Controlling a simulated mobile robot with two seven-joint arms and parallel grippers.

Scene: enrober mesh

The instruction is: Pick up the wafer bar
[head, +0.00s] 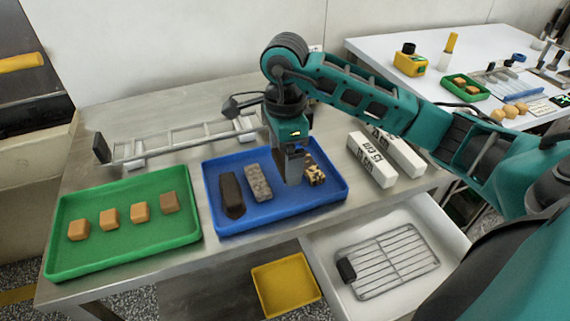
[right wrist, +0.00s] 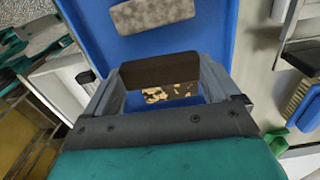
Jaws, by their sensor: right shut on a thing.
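The blue tray (head: 330,200) lies on the metal table. My right gripper (head: 292,180) points down over it, between a grey speckled bar (head: 258,182) and a brown-and-cream patterned piece (head: 315,172). In the right wrist view my right gripper (right wrist: 160,82) is shut on a plain dark brown bar (right wrist: 160,69), which I take to be the wafer bar. The fingers hide this bar in the head view. I cannot tell whether the held bar touches the tray. My left gripper is not in view.
A long dark bar (head: 232,194) lies at the tray's left. A green tray (head: 125,259) with several tan and brown cubes stands left. White labelled blocks (head: 371,160) stand right. A wire rack (head: 390,260) lies in the white drawer in front, beside a yellow tray (head: 286,285).

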